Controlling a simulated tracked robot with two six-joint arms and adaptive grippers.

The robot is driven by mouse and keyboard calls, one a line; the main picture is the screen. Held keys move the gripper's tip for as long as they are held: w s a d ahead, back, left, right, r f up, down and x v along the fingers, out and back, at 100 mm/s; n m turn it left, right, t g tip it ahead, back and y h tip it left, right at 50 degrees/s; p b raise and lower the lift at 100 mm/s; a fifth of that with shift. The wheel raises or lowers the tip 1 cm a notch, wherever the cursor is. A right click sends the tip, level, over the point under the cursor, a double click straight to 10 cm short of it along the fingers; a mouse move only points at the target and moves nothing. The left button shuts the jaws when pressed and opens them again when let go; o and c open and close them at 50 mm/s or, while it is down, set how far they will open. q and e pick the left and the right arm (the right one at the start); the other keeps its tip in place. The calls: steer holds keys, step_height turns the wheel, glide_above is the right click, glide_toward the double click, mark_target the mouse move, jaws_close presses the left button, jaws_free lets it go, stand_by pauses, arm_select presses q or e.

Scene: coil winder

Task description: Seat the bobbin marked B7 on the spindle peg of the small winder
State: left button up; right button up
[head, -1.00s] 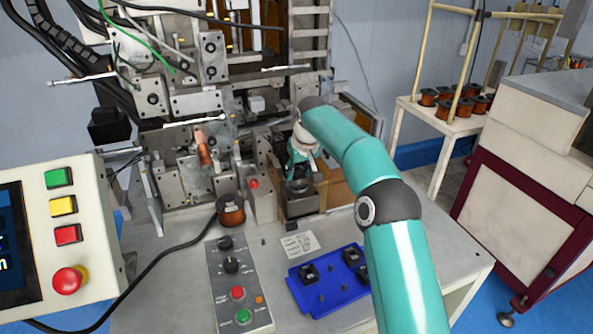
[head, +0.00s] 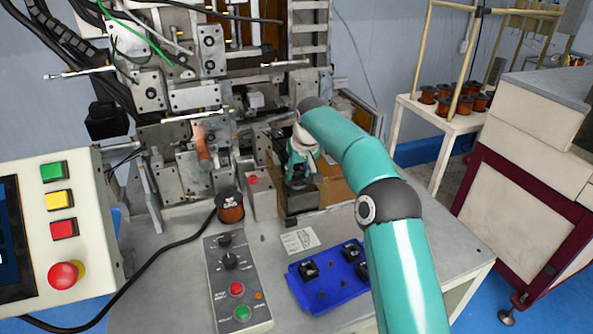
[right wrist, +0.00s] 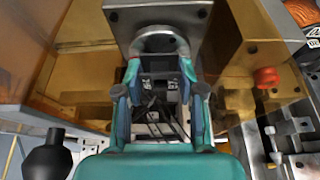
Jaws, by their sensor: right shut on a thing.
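My right gripper (head: 298,168) is over the small winder (head: 302,203), a dark metal block near the middle of the table. In the right wrist view its teal fingers (right wrist: 160,100) are shut on a small black bobbin (right wrist: 160,88). White marks show on it but I cannot read them. A round silver disc (right wrist: 160,42) lies just beyond the bobbin, on a grey block. The spindle peg is hidden, so I cannot tell whether the bobbin is around it or above it. My left gripper is not in view.
A blue tray (head: 325,296) with several black bobbins is at the table's front. A copper-wire spool (head: 230,208) and a button box (head: 238,285) stand left of the winder. The large machine (head: 190,100) rises behind; a control panel (head: 75,260) is at far left.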

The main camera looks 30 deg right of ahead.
steer(key=shift+f, duration=0.25)
steer(key=o, duration=0.9)
steer(key=v, duration=1.2)
steer(key=shift+s+f, duration=0.1)
